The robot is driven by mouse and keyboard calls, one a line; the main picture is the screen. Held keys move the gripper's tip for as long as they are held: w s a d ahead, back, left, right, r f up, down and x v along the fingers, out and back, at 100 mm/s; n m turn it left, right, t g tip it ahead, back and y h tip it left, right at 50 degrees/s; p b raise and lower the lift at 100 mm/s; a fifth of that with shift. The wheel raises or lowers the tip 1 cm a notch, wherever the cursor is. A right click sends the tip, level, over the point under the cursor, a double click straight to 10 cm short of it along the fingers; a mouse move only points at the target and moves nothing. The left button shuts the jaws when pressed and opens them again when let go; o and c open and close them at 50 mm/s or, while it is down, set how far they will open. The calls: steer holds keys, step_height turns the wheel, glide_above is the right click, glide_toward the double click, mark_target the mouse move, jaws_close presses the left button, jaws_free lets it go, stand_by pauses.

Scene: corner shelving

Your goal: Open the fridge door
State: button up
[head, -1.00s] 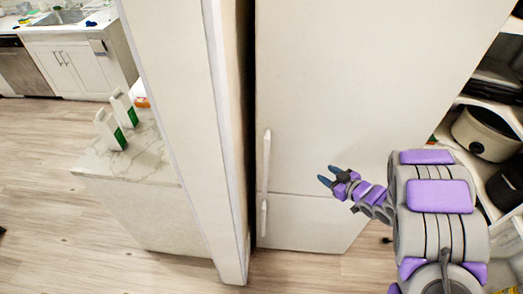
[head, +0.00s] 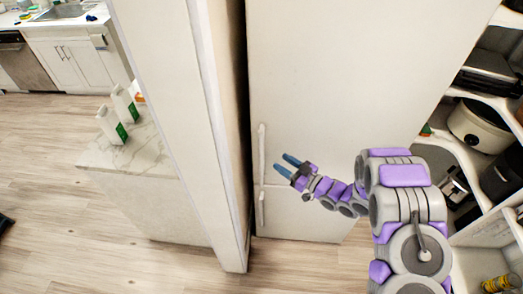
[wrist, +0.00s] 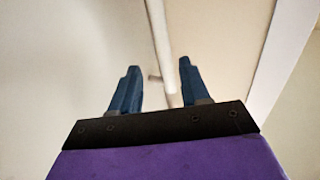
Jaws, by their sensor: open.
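The white fridge (head: 340,90) stands upright with its upper door and lower drawer shut. A slim white vertical handle (head: 262,150) is on the left edge of the upper door, and a shorter lower handle (head: 262,208) is below the seam. My gripper (head: 283,163) is open and empty, just right of the upper handle's lower part in the head view. In the wrist view, the two blue fingers (wrist: 158,82) point toward the fridge, and a white handle bar (wrist: 158,35) appears between and beyond them. I see no clear contact with it.
A white wall end (head: 180,110) stands left of the fridge, with a narrow dark gap between. Right are shelves with a cooker (head: 478,125). A marble-topped counter (head: 130,155) with cartons (head: 112,125) is left. Wooden floor (head: 45,160) is open at left.

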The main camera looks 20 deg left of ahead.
mark_target(261, 151)
steer(key=x, duration=1.1)
steer(key=shift+s+a+f, duration=0.3)
steer(key=shift+s+f, duration=0.05)
steer(key=shift+w+d+r, duration=0.1)
steer(key=shift+d+r, duration=0.1)
steer(key=shift+d, duration=0.35)
steer(key=shift+d+r, duration=0.15)
steer(key=shift+d, duration=0.35)
steer(key=shift+a, duration=0.2)
steer(key=shift+c, duration=1.1)
steer(key=shift+a+f, duration=0.15)
steer(key=shift+a, duration=0.45)
steer(key=c, duration=0.3)
steer(key=shift+a+f, duration=0.1)
steer(key=c, duration=0.3)
steer(key=shift+d, duration=0.2)
jaws_close()
